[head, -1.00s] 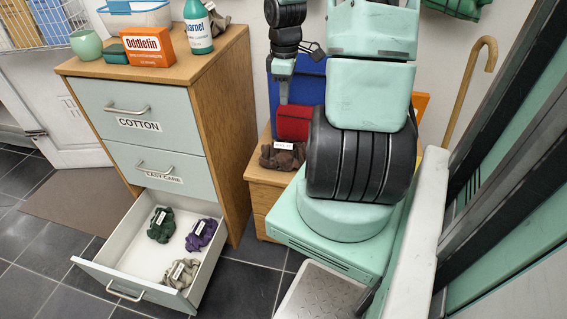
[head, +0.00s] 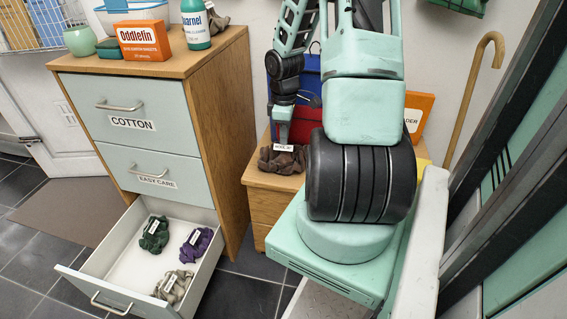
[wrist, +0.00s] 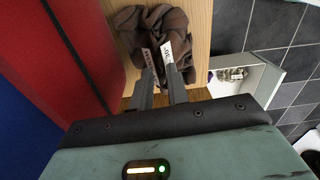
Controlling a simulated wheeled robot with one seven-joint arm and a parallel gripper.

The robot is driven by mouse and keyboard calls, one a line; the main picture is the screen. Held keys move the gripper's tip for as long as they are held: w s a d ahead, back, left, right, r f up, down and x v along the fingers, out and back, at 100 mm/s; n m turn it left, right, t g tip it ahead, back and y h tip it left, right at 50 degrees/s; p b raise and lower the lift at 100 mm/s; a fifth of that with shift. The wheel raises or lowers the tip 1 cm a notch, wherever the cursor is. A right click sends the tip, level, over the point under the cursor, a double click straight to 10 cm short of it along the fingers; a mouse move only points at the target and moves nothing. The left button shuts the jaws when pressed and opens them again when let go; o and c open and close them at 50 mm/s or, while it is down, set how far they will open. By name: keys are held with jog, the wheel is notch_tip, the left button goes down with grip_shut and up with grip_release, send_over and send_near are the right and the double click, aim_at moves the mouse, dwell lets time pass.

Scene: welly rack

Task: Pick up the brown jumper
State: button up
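The brown jumper (head: 282,160) lies crumpled on top of a low wooden cabinet (head: 262,208), with a white label on it. My gripper (head: 284,146) is down at the jumper from above. In the wrist view the jumper (wrist: 150,22) lies at my gripper's fingertips (wrist: 158,62), with white labels beside them. The two fingers stand a small gap apart with brown cloth showing between them. Whether they grip the cloth cannot be made out.
An orange box (head: 418,112) stands behind my arm. An open drawer (head: 125,262) holds green, purple and grey-beige garments. A walking cane (head: 476,95) leans against the wall.

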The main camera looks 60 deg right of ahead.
notch_tip(320, 180, down, 4)
jog(key=shift+w+r+b, duration=0.1)
jog(key=shift+b, duration=0.8)
grip_shut()
jog(key=shift+r, duration=0.15)
notch_tip(320, 180, up, 18)
jog(key=p, duration=0.8)
